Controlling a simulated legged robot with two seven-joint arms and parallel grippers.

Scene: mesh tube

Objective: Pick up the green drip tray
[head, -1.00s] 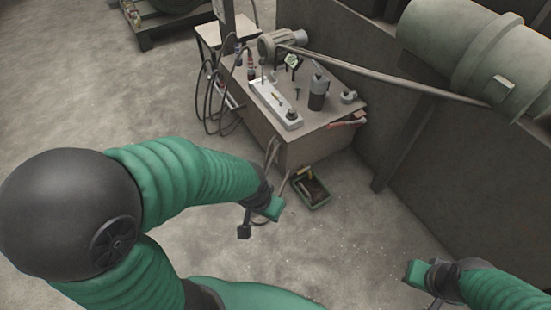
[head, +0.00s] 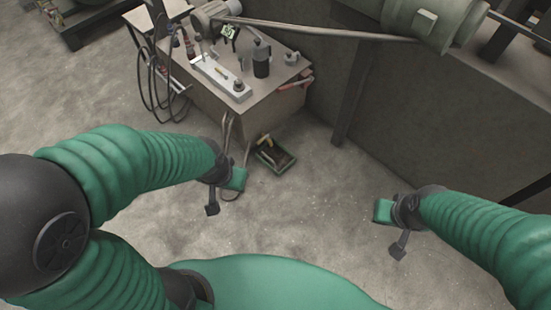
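The green drip tray (head: 287,165) lies on the concrete floor at the front right foot of the workbench. It is small and shallow, with a dark inside and a small yellowish item in it. My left gripper (head: 226,194) hangs in front and to the left of the tray, apart from it, with its two fingers spread and nothing between them. My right gripper (head: 391,229) is to the right and nearer to me, well apart from the tray, its fingers also spread and empty.
The workbench (head: 276,97) stands behind the tray, with a bottle, a white fixture and other tools on top. A hose or cable (head: 229,130) hangs at its front. A dark wall (head: 420,130) is on the right. The floor (head: 300,220) between my grippers is clear.

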